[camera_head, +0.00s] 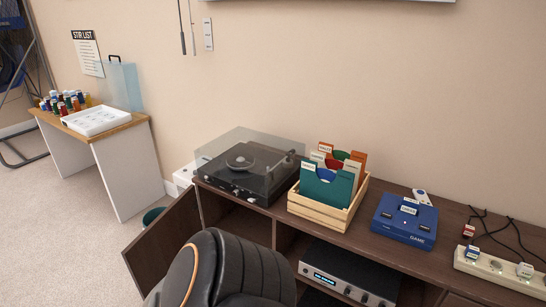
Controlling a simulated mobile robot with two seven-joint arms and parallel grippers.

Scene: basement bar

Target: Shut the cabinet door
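The dark brown wooden cabinet (381,200) runs along the wall from the middle to the right of the head view. Its cabinet door (160,242) stands open at the left end, swung outward toward the lower left. The door's lower part is partly hidden by a black padded shape in front. The compartment behind the door (222,208) is open to view and dark inside. Neither of my grippers shows in the head view.
The black padded shape with orange edging (245,268), seemingly a chair back, stands before the cabinet. A turntable (248,170), file crate (320,208), blue game box (405,218) and power strip (500,270) sit on top.

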